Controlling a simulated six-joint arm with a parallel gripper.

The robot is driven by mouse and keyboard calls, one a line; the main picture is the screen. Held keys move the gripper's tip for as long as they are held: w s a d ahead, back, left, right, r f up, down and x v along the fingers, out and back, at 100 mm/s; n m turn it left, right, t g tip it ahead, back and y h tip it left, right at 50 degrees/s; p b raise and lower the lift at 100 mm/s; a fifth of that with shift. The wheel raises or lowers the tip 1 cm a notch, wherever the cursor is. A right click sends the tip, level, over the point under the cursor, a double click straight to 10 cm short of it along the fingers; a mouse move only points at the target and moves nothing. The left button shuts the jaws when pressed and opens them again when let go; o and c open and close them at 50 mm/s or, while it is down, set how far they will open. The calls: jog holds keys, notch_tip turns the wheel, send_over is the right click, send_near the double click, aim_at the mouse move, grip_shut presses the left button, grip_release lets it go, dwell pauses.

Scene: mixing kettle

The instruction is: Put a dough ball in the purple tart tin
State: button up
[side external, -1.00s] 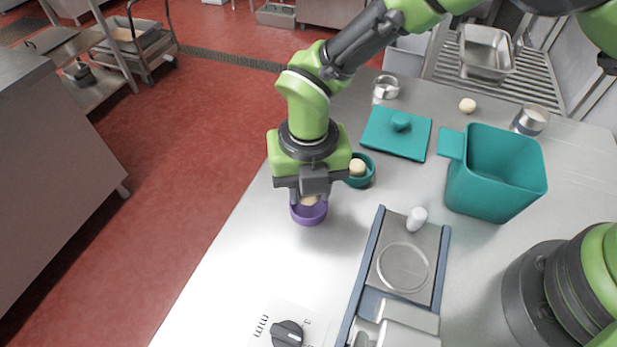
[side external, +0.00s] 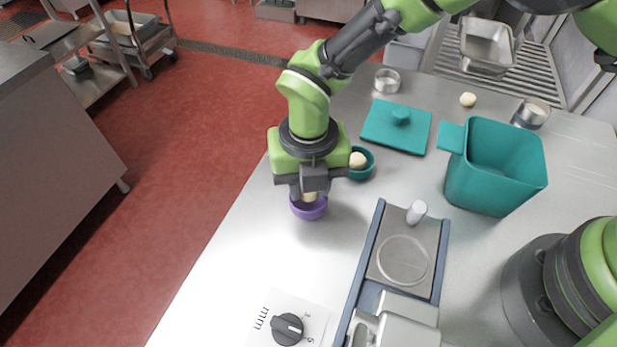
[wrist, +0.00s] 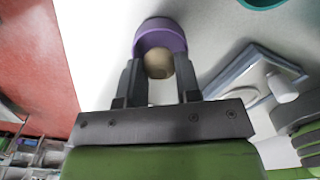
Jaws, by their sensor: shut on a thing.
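My gripper (side external: 310,195) points down at the purple tart tin (side external: 310,212), which stands on the steel table. It is shut on a dough ball (wrist: 158,64), pale and round, held between the fingertips. In the wrist view the ball shows in front of the purple tin (wrist: 160,30) and overlaps its opening. In the side view the ball is mostly hidden by the fingers, at or just above the tin's rim. I cannot tell whether it touches the tin's floor. A second dough ball (side external: 357,160) sits in a teal tin (side external: 370,170) just right of my gripper.
A teal lid (side external: 380,128) lies behind, with a teal square container (side external: 500,192) to the right. A third dough ball (side external: 468,100) and metal tins (side external: 387,82) stand farther back. A press-like device (side external: 425,275) and a dial (side external: 288,329) are in front. The left table area is clear.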

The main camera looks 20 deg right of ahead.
jog(key=o, duration=1.4)
jog(key=shift+r, duration=3.5)
